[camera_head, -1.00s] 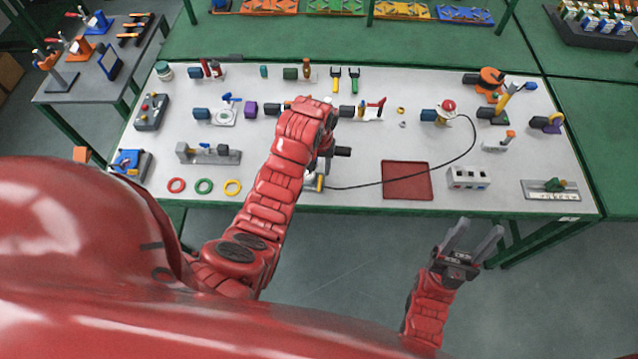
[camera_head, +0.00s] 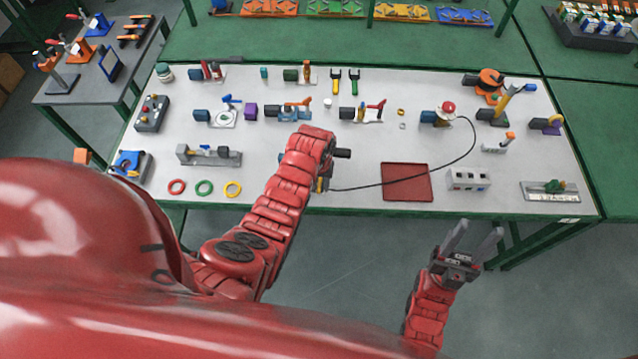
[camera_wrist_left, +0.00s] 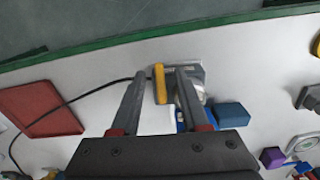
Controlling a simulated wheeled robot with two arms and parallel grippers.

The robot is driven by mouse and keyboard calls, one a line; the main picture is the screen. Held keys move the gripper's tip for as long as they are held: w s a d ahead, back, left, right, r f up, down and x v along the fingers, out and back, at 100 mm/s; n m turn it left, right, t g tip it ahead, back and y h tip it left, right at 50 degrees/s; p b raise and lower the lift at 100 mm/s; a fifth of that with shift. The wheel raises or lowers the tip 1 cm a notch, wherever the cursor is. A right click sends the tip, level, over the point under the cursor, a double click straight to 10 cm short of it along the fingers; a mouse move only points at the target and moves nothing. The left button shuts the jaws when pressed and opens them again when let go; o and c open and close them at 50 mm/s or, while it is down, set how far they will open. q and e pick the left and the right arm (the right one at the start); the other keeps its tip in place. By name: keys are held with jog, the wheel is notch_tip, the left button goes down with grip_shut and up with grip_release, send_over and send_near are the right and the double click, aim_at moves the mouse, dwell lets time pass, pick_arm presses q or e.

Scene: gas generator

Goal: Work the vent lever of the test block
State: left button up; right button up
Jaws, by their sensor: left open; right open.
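A small grey block with an upright yellow lever (camera_wrist_left: 160,84) sits near the table edge in the left wrist view; I take it to be the test block (camera_wrist_left: 196,72). In the head view my left arm hides most of it, and only the yellow lever (camera_head: 319,185) and a little around it show. My left gripper (camera_wrist_left: 158,71) is open, with the lever appearing between its two fingers; I cannot tell whether they touch it or how deep it sits. My right gripper (camera_head: 481,228) is open and empty, off the table's front edge.
A blue block (camera_wrist_left: 232,115) stands close to the left gripper's right finger. Colored rings (camera_head: 204,186) lie left of my arm.

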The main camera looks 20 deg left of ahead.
pick_arm(q)
jog(key=shift+c, duration=0.3)
grip_shut()
jog(key=shift+w+d+f+n+b, duration=0.1)
jog(key=shift+d+n+b, duration=0.05)
jog(key=shift+n+b, duration=0.45)
jog(key=shift+w+d+f+n+b, duration=0.1)
jog(key=shift+n+b, duration=0.3)
jog(key=shift+b, duration=0.25)
jog(key=n+b, duration=0.2)
jog(key=w+d+n+b, duration=0.1)
jog(key=n+b, duration=0.1)
jog(key=b, duration=0.1)
jog(key=n+b, duration=0.3)
jog(key=shift+w+d, duration=0.2)
jog(key=shift+d, duration=0.2)
jog(key=n, duration=0.2)
jog(key=w+n+b, duration=0.1)
jog(key=shift+d+r+n+b, duration=0.2)
jog(key=shift+n+b, duration=0.1)
jog(key=shift+n, duration=0.1)
jog(key=shift+w+n+b, duration=0.35)
jog(key=shift+n+b, duration=0.15)
jog(key=shift+n, duration=0.8)
jog(key=shift+w+n+b, duration=0.35)
jog(key=shift+n+b, duration=0.15)
jog(key=shift+n, duration=0.8)
